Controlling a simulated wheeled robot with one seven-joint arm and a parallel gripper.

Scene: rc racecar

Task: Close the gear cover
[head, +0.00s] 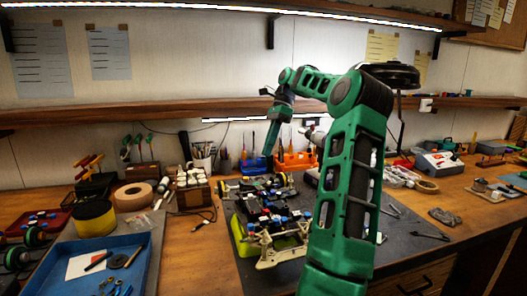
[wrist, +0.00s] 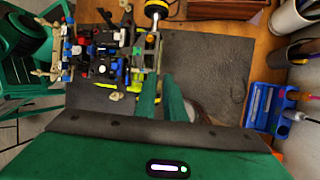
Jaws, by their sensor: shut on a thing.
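The RC car (head: 268,212) stands on the dark work mat, its frame open, with black, blue, red and white parts. It also shows at the upper left of the wrist view (wrist: 105,55). I cannot single out the gear cover among its small parts. My gripper (head: 268,152) points down at the far end of the car. In the wrist view its green fingers (wrist: 160,80) are close together beside the car's grey end. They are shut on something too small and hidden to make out.
An orange tool holder (head: 297,160) and a blue holder (head: 253,167) stand behind the car; the blue one also shows at the right in the wrist view (wrist: 268,108). A blue tray (head: 133,247) lies at the left. The mat is bare right of the car in the wrist view.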

